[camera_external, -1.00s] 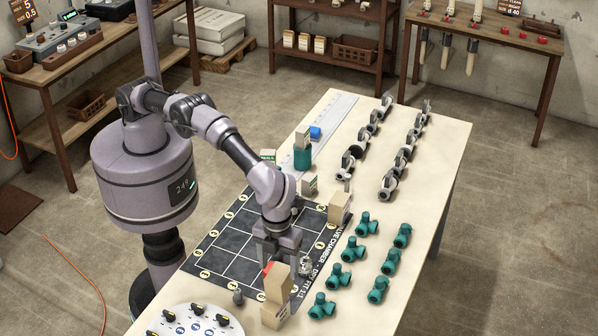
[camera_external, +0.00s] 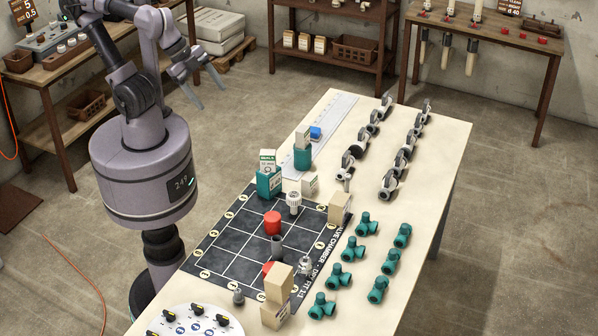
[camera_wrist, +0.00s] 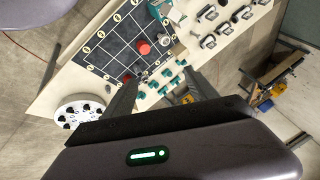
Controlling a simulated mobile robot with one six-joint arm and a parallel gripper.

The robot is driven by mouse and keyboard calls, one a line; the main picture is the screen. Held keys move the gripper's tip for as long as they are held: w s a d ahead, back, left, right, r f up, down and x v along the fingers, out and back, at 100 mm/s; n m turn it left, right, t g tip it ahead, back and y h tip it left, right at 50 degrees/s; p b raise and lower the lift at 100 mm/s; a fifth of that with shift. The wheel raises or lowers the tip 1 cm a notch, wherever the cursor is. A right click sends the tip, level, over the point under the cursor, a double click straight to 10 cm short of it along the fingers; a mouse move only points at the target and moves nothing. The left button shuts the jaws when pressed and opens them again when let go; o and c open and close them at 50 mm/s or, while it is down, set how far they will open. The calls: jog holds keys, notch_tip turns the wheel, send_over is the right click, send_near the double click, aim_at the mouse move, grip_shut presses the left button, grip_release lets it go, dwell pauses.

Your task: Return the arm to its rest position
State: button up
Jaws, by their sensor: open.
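My gripper (camera_external: 196,82) is raised high at the upper left of the external view, above the floor and clear of the work table (camera_external: 425,212). Its two fingers are spread apart with nothing between them. My arm is folded up over its own base. In the wrist view my gripper (camera_wrist: 160,95) also shows both fingers apart, with the table far below. The black grid mat (camera_external: 225,262) lies on the table, holding red parts (camera_external: 272,222), a grey part (camera_external: 277,246) and a white ribbed part (camera_external: 294,203).
Green fittings (camera_external: 346,276) and grey metal valves (camera_external: 398,168) stand in rows on the table. Wooden blocks (camera_external: 279,284) stand at the mat's edge. A round white dial plate (camera_external: 180,325) is at the near corner. A side bench (camera_external: 60,70) stands behind my arm.

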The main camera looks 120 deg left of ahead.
notch_tip(320, 180, down, 11)
jog(key=s+b, duration=0.1)
jog(key=b, duration=0.8)
jog(key=shift+s+a+r, duration=0.15)
jog(key=shift+r, duration=0.05)
jog(key=shift+o, duration=0.2)
jog(key=o, duration=0.4)
jog(key=shift+o, duration=0.2)
